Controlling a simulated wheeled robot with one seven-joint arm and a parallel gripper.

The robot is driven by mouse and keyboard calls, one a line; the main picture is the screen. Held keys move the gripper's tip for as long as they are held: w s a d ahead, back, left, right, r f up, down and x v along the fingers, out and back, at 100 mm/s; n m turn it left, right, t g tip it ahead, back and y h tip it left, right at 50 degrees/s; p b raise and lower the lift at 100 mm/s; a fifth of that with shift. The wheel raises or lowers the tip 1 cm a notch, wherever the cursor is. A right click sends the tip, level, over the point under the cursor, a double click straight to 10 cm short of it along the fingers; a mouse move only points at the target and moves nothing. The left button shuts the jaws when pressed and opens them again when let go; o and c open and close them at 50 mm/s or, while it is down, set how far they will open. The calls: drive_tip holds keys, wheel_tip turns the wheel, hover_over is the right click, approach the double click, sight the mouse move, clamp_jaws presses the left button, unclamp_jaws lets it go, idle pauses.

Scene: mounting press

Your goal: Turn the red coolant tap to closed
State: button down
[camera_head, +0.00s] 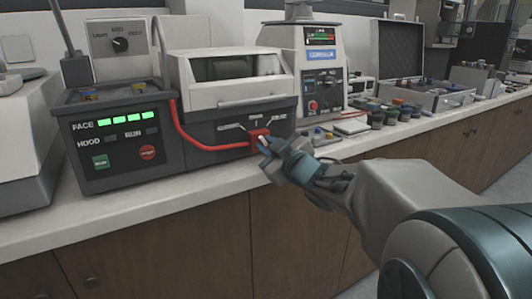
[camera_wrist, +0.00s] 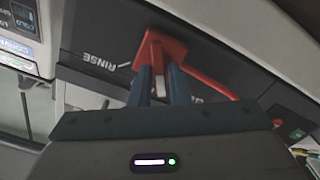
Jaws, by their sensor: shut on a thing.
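The red coolant tap (camera_head: 259,134) sits low on the dark front panel of the machine (camera_head: 222,135) with the white lid. A red hose runs to it from the left. My gripper (camera_head: 266,145) is at the tap, with its fingers shut on the tap's lever. In the wrist view the red tap body (camera_wrist: 157,52) is just beyond my fingertips (camera_wrist: 160,76). A pale bit of the lever (camera_wrist: 173,80) shows at the fingers. The word RINSE is printed beside the tap; other labels are partly hidden by my fingers.
A control box (camera_head: 118,137) with green lights and a red button stands to the left. A mounting press (camera_head: 310,75) stands to the right. Several small pots (camera_head: 375,115) and an open case (camera_head: 425,97) are farther right. The counter's front edge runs below.

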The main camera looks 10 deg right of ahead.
drive_tip(key=shift+f+n+b, duration=0.1)
drive_tip(key=shift+n+b, duration=0.6)
drive_tip(key=shift+n, duration=0.5)
drive_tip(key=c, duration=1.4)
unclamp_jaws()
drive_tip(key=shift+o, duration=0.2)
drive_tip(key=shift+s, duration=0.1)
